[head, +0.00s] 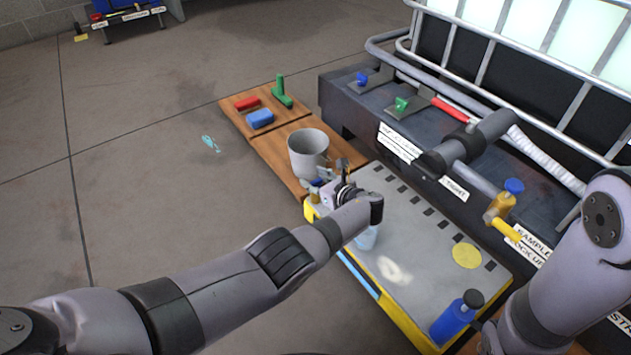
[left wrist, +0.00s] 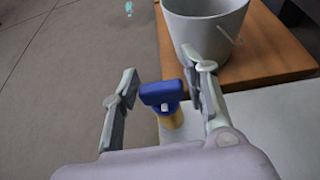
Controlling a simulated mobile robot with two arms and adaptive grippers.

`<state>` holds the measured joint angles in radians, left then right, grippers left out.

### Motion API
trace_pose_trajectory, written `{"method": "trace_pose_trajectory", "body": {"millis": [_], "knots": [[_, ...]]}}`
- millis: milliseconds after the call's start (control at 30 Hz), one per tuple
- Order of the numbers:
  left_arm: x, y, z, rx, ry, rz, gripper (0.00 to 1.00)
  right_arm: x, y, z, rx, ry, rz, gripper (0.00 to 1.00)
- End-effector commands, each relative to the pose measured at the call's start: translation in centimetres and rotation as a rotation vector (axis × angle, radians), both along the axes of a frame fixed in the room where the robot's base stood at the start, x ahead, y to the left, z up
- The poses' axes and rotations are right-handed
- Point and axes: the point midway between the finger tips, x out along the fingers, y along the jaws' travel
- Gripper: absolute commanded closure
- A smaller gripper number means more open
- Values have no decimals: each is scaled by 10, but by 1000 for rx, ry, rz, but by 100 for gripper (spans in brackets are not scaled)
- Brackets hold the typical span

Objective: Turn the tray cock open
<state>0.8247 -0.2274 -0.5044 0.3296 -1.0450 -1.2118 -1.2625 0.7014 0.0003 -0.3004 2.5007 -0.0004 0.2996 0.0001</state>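The tray (head: 415,235) is a flat grey top with a yellow edge, in the middle right of the head view. At its far left corner is a cock with a blue handle (head: 317,183), partly hidden by my gripper. In the left wrist view the blue handle (left wrist: 160,93) sits on a brass-coloured body (left wrist: 172,119). My left gripper (head: 335,187) is at that corner. In the left wrist view its fingers (left wrist: 163,88) are apart, with the handle between them in the picture; I cannot tell whether they touch it. My right gripper is not in view.
A grey bucket (head: 307,152) stands on a wooden board just beyond the cock. A blue bottle (head: 456,316) stands at the tray's near end. A grey pipe fitting (head: 478,143) and a second blue-handled cock (head: 506,197) jut out above the tray's right side.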

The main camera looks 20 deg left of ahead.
Motion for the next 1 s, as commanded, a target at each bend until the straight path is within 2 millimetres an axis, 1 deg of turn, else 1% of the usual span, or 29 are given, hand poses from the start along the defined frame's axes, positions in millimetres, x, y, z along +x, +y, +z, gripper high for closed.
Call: {"method": "trace_pose_trajectory", "body": {"millis": [33,200,567,867,1000], "knots": [[0,0,-1,0,1,0,54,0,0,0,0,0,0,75],[-1,0,-2,-1,4,0,43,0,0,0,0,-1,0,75],[-3,-3,-2,-2,3,1,43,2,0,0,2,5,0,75],[-17,-20,7,-3,2,0,43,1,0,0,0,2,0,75],[-28,-36,14,-4,3,0,43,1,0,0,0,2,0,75]]}}
